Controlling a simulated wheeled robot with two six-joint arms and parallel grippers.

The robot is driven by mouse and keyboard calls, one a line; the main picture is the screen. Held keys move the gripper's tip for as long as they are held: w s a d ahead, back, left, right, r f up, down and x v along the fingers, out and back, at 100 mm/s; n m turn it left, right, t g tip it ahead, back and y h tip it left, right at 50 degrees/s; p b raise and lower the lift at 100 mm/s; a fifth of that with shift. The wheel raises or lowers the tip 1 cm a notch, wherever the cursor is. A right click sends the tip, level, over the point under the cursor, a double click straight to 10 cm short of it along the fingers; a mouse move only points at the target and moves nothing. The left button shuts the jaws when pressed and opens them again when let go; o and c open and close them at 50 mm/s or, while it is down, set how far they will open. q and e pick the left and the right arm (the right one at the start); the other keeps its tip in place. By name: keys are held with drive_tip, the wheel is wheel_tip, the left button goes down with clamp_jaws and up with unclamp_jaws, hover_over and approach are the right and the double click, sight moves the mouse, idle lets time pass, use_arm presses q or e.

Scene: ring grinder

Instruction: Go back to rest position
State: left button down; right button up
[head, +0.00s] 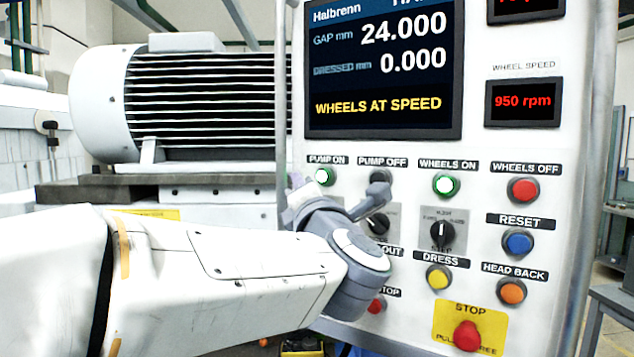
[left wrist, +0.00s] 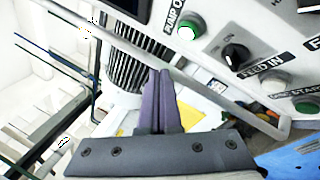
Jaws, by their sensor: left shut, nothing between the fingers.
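My left gripper (head: 298,188) is in front of the control panel's left edge in the head view, just below and left of the lit green PUMP ON button (head: 324,176). Its fingers (left wrist: 160,78) are together and empty in the left wrist view, apart from the panel buttons as far as I can see. My left arm reaches in from the left and hides part of the panel's lower left. My right gripper is not in view.
The panel screen (head: 384,75) reads gap 24.000 and WHEELS AT SPEED. The WHEELS ON button (head: 446,185) is lit green; the speed display (head: 522,102) reads 950 rpm. A large finned motor (head: 205,100) stands behind the arm. A red STOP button (head: 467,335) is low on the panel.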

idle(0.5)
use_arm(q)
drive_tip(key=w+a+f+m+g+h, duration=0.2)
drive_tip(key=f+m+g+h, duration=0.1)
drive_tip(key=f+m, duration=0.6)
drive_tip(key=w+a+f+m+g+h, duration=0.1)
drive_tip(key=w+f+m+g+h, duration=0.15)
drive_tip(key=f+m, duration=0.6)
drive_tip(key=s+a+f+m+g, duration=0.3)
drive_tip(key=s+a+f, duration=0.1)
drive_tip(key=f, duration=0.6)
drive_tip(key=s+a+f+m+g, duration=0.3)
drive_tip(key=s+a+f+g, duration=0.15)
drive_tip(key=f, duration=0.45)
drive_tip(key=s+a+f+m+g+y, duration=0.1)
drive_tip(key=s+a+f+g, duration=0.1)
drive_tip(key=s+a+f, duration=0.3)
drive_tip(key=s+a+f+m+g+y, duration=0.1)
drive_tip(key=s+a+f+m+g, duration=0.15)
drive_tip(key=s, duration=0.45)
drive_tip(key=s+d+r+m+g+h+b, duration=0.1)
drive_tip(key=s+d+r+m, duration=0.3)
drive_tip(key=s+d, duration=0.9)
drive_tip(key=d+m+g, duration=0.1)
drive_tip(key=m, duration=0.2)
drive_tip(key=shift+s+g, duration=0.35)
drive_tip(key=shift+s, duration=0.05)
